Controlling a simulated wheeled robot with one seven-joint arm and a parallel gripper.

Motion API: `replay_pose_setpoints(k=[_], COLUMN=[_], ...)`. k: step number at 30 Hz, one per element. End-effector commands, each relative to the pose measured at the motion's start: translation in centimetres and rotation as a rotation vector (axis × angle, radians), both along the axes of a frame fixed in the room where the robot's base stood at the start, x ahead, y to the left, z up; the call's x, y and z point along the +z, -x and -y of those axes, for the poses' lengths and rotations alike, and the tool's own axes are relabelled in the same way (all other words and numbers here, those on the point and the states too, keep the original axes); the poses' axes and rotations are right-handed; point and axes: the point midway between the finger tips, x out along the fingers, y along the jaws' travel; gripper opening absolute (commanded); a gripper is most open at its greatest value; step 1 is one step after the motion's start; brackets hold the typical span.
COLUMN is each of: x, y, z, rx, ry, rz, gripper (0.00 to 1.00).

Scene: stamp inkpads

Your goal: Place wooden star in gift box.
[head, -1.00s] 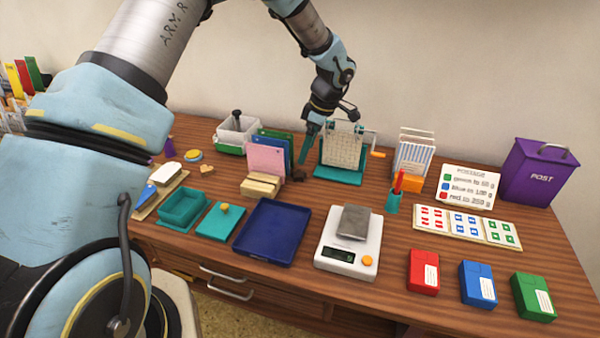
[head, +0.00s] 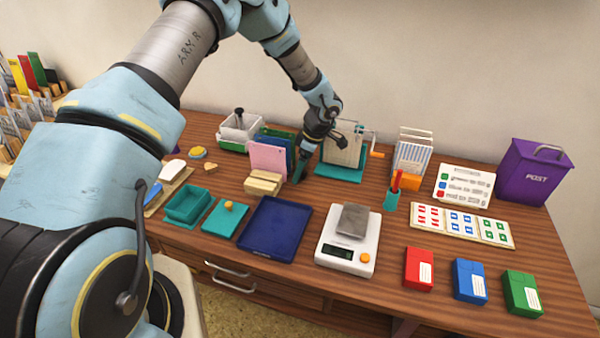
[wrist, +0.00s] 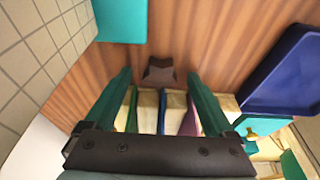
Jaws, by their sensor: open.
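The dark brown wooden star (wrist: 158,72) lies on the wooden desk in the wrist view, between and just beyond my fingertips. In the head view my gripper hides it. My gripper (head: 301,172) is low over the desk beside the upright coloured cards; its teal fingers (wrist: 158,78) are open with nothing held. The gift box (head: 187,207) is an open teal box at the left of the desk, empty as far as I can see. Its teal lid (head: 226,218) with a yellow knob lies to its right.
The upright coloured cards (head: 268,158) and wooden blocks (head: 263,183) stand close left of my gripper. A gridded board on a teal base (head: 340,170) is behind right. A blue tray (head: 272,229) and a scale (head: 349,240) are in front.

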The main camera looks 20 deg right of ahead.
Motion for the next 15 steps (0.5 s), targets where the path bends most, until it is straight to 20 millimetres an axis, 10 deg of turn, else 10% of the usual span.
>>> replay_pose_setpoints(k=[15], x=[0.01], y=[0.00], z=[-0.01], rx=[0.000], ry=[0.000], rz=[0.000], gripper=[0.37])
